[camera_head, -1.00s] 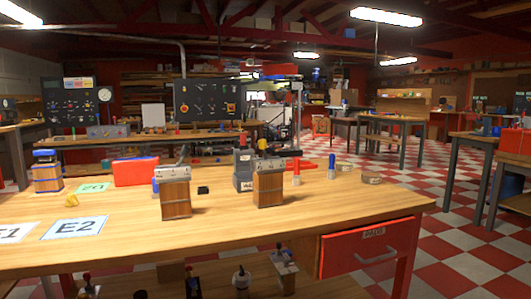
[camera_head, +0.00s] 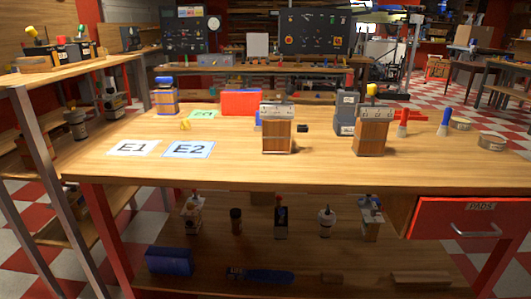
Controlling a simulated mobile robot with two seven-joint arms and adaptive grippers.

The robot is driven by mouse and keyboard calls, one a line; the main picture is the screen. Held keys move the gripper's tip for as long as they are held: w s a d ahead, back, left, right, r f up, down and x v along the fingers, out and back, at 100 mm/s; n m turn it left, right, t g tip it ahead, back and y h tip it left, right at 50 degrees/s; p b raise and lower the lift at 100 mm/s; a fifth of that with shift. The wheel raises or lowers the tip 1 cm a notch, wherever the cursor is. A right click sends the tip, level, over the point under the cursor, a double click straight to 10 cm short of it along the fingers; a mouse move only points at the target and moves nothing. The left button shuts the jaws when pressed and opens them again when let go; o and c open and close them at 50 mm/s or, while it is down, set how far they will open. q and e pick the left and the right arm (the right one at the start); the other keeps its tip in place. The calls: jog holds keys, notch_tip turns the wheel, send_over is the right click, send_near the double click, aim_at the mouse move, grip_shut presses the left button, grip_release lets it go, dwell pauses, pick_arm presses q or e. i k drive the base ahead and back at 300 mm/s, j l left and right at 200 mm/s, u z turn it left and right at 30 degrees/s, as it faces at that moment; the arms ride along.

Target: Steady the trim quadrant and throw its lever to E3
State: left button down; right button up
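Neither gripper is in the head view. No E3 mark is readable. Which thing is the trim quadrant is not clear. Two wooden blocks with grey metal tops stand upright on the workbench: a middle block (camera_head: 277,132) and a right block (camera_head: 371,133) with a yellow knob above its top. A wood-sided unit with a blue top (camera_head: 165,97) stands at the bench's far left. Cards marked E1 (camera_head: 133,148) and E2 (camera_head: 188,150) lie flat at the front left. A green card (camera_head: 203,114) lies behind them, its lettering too small to read.
A red box (camera_head: 241,103) and a grey unit (camera_head: 346,112) stand at the back of the bench. The lower shelf (camera_head: 300,250) holds several small knobbed devices. A red drawer (camera_head: 466,218) is at the front right. A side shelf stands left. The front middle benchtop is clear.

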aim_at(372, 88)
jog(key=i+l, duration=0.6)
jog(key=l, duration=0.15)
jog(key=i+l, duration=0.6)
jog(key=l, duration=0.2)
jog(key=k, duration=0.6)
